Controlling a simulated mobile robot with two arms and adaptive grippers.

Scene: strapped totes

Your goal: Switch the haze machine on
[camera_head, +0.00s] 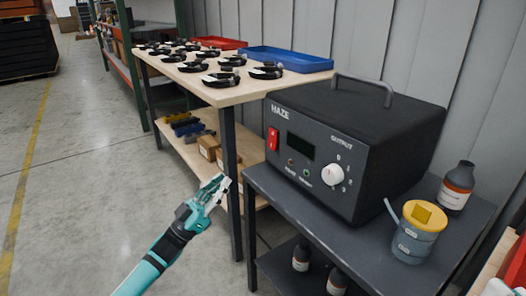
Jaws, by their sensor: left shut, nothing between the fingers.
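The haze machine (357,145) is a dark grey box with a top handle, standing on a dark table. Its front panel carries a red rocker switch (273,139) at the left, a dark display (300,147), two small indicators below it, and a white output knob (332,175) with a numbered scale. The switch's position is too small to tell. My left gripper (222,186) is in front of the table, left of and below the red switch, apart from the machine. It is shut and empty. My right gripper is not in view.
The dark table (441,257) also holds a grey-blue can with a yellow top (417,232) and a dark bottle (456,187). A wooden workbench (262,86) with several black items, a blue tray (285,60) and a red tray (221,42) stands behind. The floor at left is clear.

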